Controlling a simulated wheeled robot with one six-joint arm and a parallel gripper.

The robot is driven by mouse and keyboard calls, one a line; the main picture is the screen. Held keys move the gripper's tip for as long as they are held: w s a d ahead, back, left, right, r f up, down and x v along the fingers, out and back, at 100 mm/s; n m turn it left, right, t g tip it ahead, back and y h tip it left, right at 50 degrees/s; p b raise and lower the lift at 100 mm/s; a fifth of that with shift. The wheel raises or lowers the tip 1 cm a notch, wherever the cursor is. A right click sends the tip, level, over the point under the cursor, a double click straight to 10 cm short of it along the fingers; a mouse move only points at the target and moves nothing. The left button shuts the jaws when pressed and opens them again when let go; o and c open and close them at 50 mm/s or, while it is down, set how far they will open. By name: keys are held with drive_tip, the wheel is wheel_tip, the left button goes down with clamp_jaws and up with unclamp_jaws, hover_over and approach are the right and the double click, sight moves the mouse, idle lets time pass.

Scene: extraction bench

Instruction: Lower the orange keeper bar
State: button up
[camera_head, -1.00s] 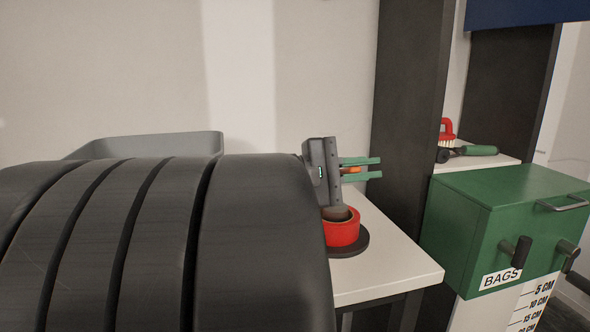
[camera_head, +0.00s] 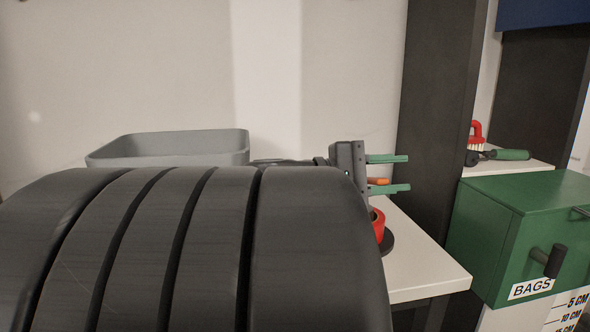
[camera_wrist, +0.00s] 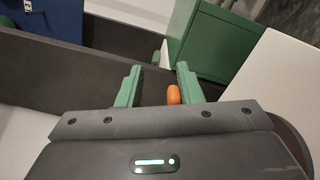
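A small orange piece, seemingly an end of the keeper bar (camera_head: 378,181), shows between the green fingers of my gripper (camera_head: 390,174). In the wrist view the orange piece (camera_wrist: 173,95) lies between the fingertips, close to the right finger, with a clear gap to the left one. My gripper (camera_wrist: 158,82) is open. Whether the right finger touches the orange piece I cannot tell. The rest of the bar is hidden by the gripper body. Below it, a red ring (camera_head: 378,224) on a dark round base (camera_head: 388,243) is mostly hidden behind my arm.
The white table (camera_head: 425,265) is bare right of the base. A dark upright post (camera_head: 430,130) stands just beyond the fingers. A green box marked BAGS (camera_head: 500,240) is to the right, and a grey tray (camera_head: 180,145) sits at the back left.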

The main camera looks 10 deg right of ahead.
drive_tip(key=a+p, duration=0.1)
drive_tip(key=a, duration=1.2)
drive_tip(key=shift+s+a+p, duration=0.2)
drive_tip(key=shift+a+p, duration=0.15)
drive_tip(key=shift+a, duration=0.05)
drive_tip(key=d+b, duration=0.1)
drive_tip(key=d, duration=1.2)
drive_tip(key=shift+w+d+b, duration=0.15)
drive_tip(key=shift+w+b, duration=0.05)
drive_tip(key=shift+b, duration=0.15)
idle(0.4)
